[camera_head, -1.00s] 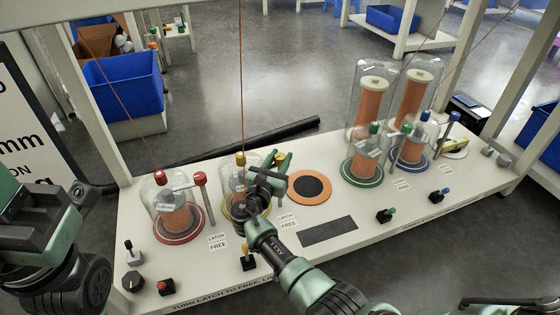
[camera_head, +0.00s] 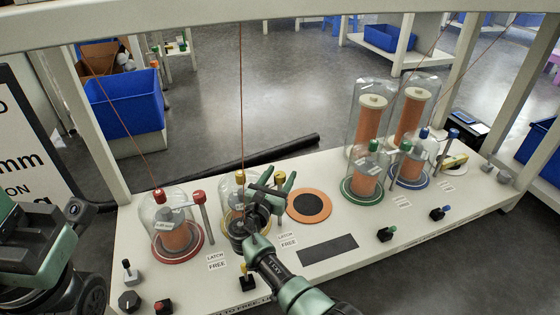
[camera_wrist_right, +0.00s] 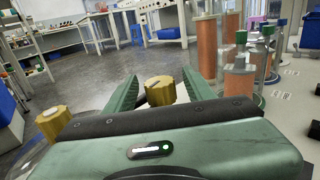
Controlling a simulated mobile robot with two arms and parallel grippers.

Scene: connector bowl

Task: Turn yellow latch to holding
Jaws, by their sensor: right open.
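The yellow latch knob (camera_wrist_right: 160,90) shows in the right wrist view between the two fingers of my right gripper (camera_wrist_right: 158,92). The fingers are open, with a gap on each side of the knob. In the head view my right gripper (camera_head: 284,183) is over the yellow station, and its fingers and wrist hide most of the latch. The yellow-topped glass dome (camera_head: 240,178) stands just left of it, with a cord rising from its cap; its yellow cap (camera_wrist_right: 52,122) is at left in the wrist view. My left arm is at the left edge; its finger opening cannot be made out.
A red-latched dome (camera_head: 172,225) stands left on the white table (camera_head: 240,295). Green and blue domes (camera_head: 368,170) stand right. An orange ring with black centre (camera_head: 309,205) lies right of my gripper. A yellow lever switch (camera_head: 247,275) and "LATCH FREE" labels (camera_head: 288,240) are in front.

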